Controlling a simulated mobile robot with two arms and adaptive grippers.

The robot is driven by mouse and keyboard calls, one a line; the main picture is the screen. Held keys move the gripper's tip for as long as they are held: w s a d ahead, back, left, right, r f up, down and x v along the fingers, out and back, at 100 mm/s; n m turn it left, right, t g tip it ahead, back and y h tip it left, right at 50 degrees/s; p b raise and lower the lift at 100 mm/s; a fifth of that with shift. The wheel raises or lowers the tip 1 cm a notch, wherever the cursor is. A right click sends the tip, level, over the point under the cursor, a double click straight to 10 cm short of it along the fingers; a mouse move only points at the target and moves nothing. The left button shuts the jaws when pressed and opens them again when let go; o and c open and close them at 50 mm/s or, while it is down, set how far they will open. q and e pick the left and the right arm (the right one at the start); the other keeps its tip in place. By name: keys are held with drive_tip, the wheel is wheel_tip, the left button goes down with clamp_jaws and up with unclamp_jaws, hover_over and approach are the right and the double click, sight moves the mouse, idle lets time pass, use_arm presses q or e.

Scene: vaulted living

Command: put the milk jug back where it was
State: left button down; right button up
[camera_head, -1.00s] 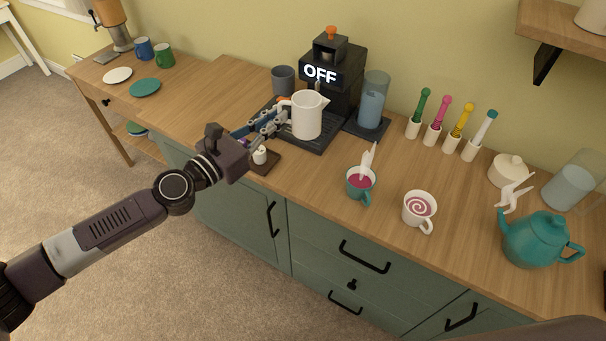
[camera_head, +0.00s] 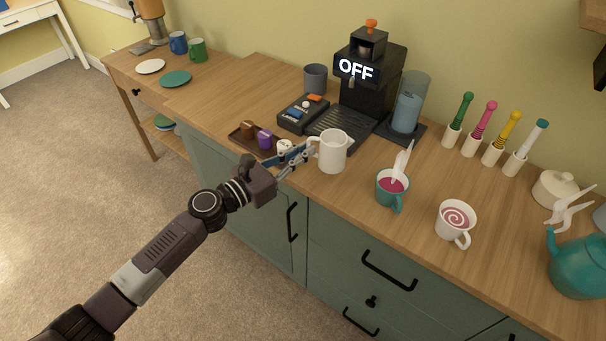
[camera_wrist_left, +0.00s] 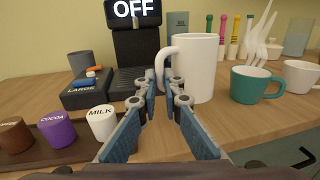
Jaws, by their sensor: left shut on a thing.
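The white milk jug (camera_head: 334,153) is upright at the front of the coffee machine's drip tray, over the wooden counter; I cannot tell whether its base touches the wood. My left gripper (camera_head: 309,151) is shut on the jug's handle, on the jug's left side. In the left wrist view the jug (camera_wrist_left: 199,68) stands just right of the fingertips (camera_wrist_left: 164,84), with its handle between them. The black coffee machine (camera_head: 378,88) behind it reads OFF. My right gripper is not in view.
A dark tray (camera_head: 239,137) with capsules labelled cocoa and milk lies left of the gripper. A control box marked LARGE (camera_wrist_left: 85,98) stands behind it. A teal cup (camera_head: 391,190) and a white cup (camera_head: 455,222) stand to the right. Several coloured-handled tools stand behind.

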use_arm(q)
wheel_tip(320, 180, down, 5)
drive_tip(key=shift+r+b, duration=0.1)
drive_tip(key=shift+b, duration=0.75)
drive_tip(key=shift+f, duration=0.3)
drive_tip(key=c, duration=2.1)
unclamp_jaws()
